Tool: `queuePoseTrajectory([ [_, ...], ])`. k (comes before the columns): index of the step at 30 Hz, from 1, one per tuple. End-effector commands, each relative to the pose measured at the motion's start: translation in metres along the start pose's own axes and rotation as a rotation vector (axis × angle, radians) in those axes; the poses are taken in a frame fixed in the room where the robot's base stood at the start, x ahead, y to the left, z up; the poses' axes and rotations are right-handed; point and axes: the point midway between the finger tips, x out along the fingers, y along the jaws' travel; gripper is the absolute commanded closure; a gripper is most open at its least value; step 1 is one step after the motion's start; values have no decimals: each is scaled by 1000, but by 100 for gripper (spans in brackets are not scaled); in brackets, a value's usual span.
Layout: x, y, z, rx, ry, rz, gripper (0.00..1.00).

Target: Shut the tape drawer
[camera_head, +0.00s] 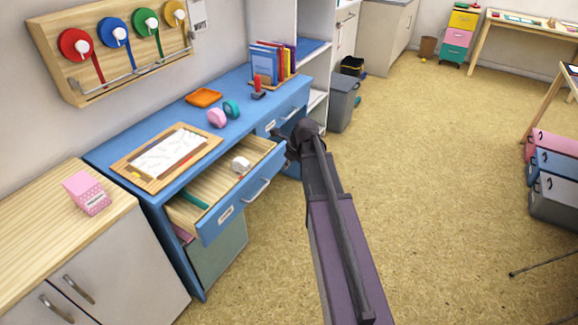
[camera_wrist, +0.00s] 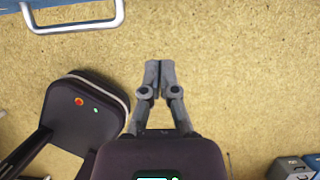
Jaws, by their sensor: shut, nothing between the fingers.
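The open drawer (camera_head: 209,231) juts from the left part of the blue desk, with a silver bar handle and a small label too small to read. A white tape roll (camera_head: 241,165) and a green item (camera_head: 195,213) lie inside it. My gripper (camera_head: 280,137) is beside the desk, right of and above the drawer front in the head view, apart from the handle. In the wrist view, my gripper (camera_wrist: 153,66) is shut and empty over the floor. A silver handle (camera_wrist: 75,22) on a blue front shows at the top left there.
The blue desk (camera_head: 240,92) bears a framed paper (camera_head: 167,154), pink and green tape rolls, an orange tray and books. A closed drawer (camera_head: 290,107) is at the desk's right. A wooden-topped cabinet (camera_head: 55,215) stands left. Open floor (camera_head: 430,170) lies right.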

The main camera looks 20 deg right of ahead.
Motion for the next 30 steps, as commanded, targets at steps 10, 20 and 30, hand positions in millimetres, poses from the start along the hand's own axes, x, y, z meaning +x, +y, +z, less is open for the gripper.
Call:
queuePoseTrajectory([
  [10, 34, 0, -1, 0, 0, 0, 100],
  [20, 61, -1, -2, 1, 0, 0, 100],
  [30, 71, -2, 31, 1, 1, 0, 100],
])
